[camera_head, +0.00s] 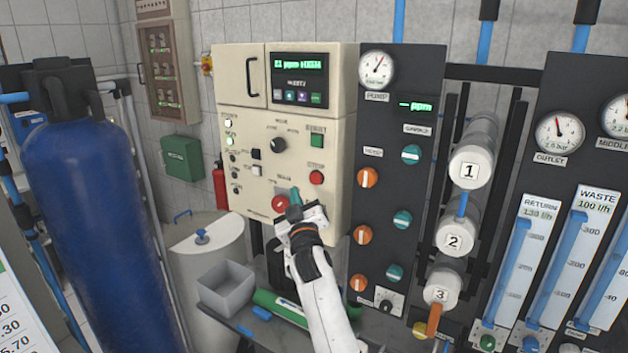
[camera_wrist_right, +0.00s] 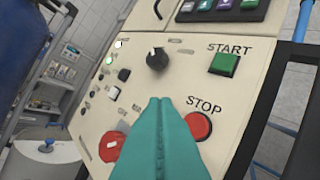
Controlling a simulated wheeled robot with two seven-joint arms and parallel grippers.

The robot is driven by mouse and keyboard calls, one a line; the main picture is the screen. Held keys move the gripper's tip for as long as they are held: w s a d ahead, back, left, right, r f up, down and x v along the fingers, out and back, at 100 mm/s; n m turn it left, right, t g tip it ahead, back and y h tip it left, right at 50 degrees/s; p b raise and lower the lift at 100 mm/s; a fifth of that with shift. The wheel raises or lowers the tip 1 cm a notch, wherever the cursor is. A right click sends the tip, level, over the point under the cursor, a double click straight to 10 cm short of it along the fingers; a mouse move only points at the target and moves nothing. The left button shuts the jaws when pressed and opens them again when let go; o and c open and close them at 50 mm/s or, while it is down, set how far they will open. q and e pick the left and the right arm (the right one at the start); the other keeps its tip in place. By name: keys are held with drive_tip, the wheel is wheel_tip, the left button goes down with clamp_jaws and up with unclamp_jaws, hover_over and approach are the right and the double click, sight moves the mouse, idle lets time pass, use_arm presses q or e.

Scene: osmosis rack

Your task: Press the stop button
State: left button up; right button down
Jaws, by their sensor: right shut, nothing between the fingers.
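The red stop button (camera_head: 316,177) is on the cream control panel (camera_head: 240,100) in the head view, under its label. In the right wrist view the stop button (camera_wrist_right: 198,126) sits just right of my fingers, below the word STOP. My right gripper (camera_head: 295,197) is shut and empty, its teal fingers (camera_wrist_right: 160,115) pointing at the panel. In the head view the fingertips are left of and a little below the button. I see no contact with the button. My left gripper is in neither view.
The green start button (camera_wrist_right: 225,63) is above the stop button. A larger red knob (camera_wrist_right: 109,146) is left of my fingers, and a black dial (camera_wrist_right: 157,58) is above them. A dark panel with gauges and orange and teal valves (camera_head: 366,177) stands to the right.

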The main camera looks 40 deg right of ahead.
sight(311, 176)
drive_tip(key=d, duration=0.2)
drive_tip(key=w+d, duration=0.1)
drive_tip(key=d, duration=0.1)
drive_tip(key=w+d, duration=0.1)
drive_tip(key=d, duration=0.1)
drive_tip(key=shift+w, duration=0.2)
drive_tip(key=shift+b, duration=0.3)
idle(1.6)
drive_tip(key=shift+w+d, duration=0.2)
drive_tip(key=shift+d, duration=0.2)
drive_tip(key=shift+w+d, duration=0.15)
drive_tip(key=shift+d, duration=0.25)
idle(0.6)
drive_tip(key=shift+a, duration=0.1)
drive_tip(key=shift+s+a, duration=0.35)
drive_tip(key=shift+a, duration=0.35)
